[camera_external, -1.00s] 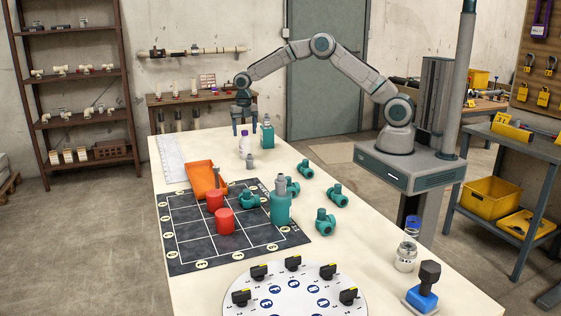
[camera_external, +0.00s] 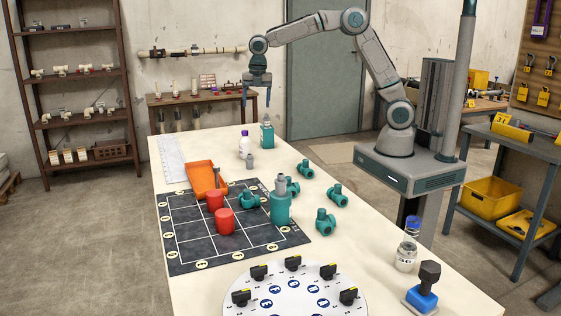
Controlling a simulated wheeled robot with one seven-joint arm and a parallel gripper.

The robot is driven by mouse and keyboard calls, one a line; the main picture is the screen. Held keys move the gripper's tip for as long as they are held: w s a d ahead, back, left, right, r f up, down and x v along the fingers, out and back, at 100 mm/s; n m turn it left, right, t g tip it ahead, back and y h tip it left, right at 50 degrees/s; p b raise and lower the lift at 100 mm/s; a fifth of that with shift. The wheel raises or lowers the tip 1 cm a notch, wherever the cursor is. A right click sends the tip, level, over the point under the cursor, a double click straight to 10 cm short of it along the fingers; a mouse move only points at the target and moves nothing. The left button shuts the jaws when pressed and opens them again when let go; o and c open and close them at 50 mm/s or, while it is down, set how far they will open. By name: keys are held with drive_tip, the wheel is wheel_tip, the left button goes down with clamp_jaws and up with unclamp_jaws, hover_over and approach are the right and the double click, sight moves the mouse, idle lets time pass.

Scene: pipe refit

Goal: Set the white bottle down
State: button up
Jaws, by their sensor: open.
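The white bottle (camera_external: 244,146) with a purple cap stands upright on the white table (camera_external: 335,255), near its far end. It is just left of a teal bottle (camera_external: 267,136). My gripper (camera_external: 256,102) is open and empty, pointing down. It hangs in the air above the far end of the table, apart from the white bottle and higher than its cap.
A grey fitting (camera_external: 250,161) stands close in front of the white bottle. An orange tray (camera_external: 206,179) and a dark grid mat (camera_external: 190,240) with red pieces lie nearer. Several teal valves, a large teal bottle (camera_external: 281,207) and a white dial disc (camera_external: 285,309) are also on the table.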

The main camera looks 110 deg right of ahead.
drive_tip(key=s+a+r+m+t, duration=0.1)
drive_tip(key=s+a+r+m, duration=0.2)
drive_tip(key=s+a, duration=0.35)
drive_tip(key=s+a+r+m, duration=0.2)
drive_tip(key=s+a+m, duration=0.15)
drive_tip(key=a, duration=0.55)
drive_tip(key=s+a+f+m+t, duration=0.1)
drive_tip(key=s+a+m, duration=0.3)
drive_tip(key=s, duration=0.4)
drive_tip(key=s+a+f+m+y, duration=0.1)
drive_tip(key=s+a+f+m, duration=0.1)
drive_tip(key=s+a, duration=0.3)
drive_tip(key=s+m, duration=0.1)
drive_tip(key=s, duration=0.2)
drive_tip(key=shift+f+m+t, duration=0.35)
drive_tip(key=shift+t, duration=0.05)
drive_tip(key=shift+a, duration=0.1)
